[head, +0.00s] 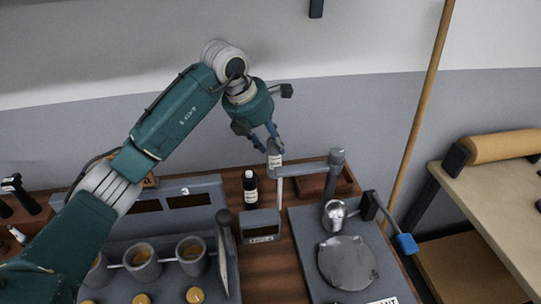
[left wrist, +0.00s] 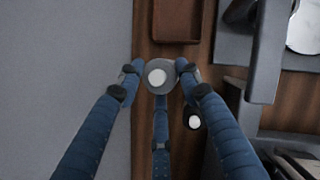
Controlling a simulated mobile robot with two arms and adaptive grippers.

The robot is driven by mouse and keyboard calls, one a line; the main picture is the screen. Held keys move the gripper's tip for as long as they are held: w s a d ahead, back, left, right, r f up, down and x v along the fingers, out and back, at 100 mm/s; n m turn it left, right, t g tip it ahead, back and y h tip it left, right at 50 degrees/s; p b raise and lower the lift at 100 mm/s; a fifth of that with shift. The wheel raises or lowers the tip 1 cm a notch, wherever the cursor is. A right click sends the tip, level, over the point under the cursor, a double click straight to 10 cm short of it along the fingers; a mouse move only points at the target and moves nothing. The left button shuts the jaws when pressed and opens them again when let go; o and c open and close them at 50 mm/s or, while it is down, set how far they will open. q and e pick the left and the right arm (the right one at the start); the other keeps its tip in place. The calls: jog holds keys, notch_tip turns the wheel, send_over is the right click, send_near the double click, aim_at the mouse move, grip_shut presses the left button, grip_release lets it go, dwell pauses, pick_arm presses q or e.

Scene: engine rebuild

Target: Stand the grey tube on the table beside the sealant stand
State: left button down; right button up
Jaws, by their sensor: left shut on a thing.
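My left gripper (head: 268,146) is shut on a grey tube (head: 275,161) with a pale label, held upright near the back edge of the wooden table (head: 230,189). In the left wrist view the tube's round grey top with a white cap (left wrist: 157,76) sits between the blue fingertips (left wrist: 159,70). I cannot tell whether its base touches the table. A dark bottle (head: 250,190) with a white cap stands nearby to the left and nearer. I cannot tell for sure which fixture is the sealant stand. My right gripper is not in view.
A grey post with a horizontal arm (head: 308,168) stands just right of the tube, with a brown tray (head: 312,187) behind it. A small grey box (head: 261,226) stands in front. Cups (head: 192,256) fill the left side, and a grey plate (head: 386,279) lies right.

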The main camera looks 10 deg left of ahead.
aim_at(268, 155)
pick_arm(q)
jog(key=shift+f, duration=1.3)
notch_tip(268, 155, down, 3)
jog(key=shift+f+p, duration=0.1)
jog(key=shift+p, duration=0.65)
jog(key=shift+f, duration=0.25)
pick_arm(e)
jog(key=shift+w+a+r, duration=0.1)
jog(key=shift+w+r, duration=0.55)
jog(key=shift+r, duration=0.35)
pick_arm(q)
jog(key=shift+f, duration=0.1)
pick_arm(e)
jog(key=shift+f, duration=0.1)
pick_arm(q)
jog(key=c, duration=1.2)
grip_release()
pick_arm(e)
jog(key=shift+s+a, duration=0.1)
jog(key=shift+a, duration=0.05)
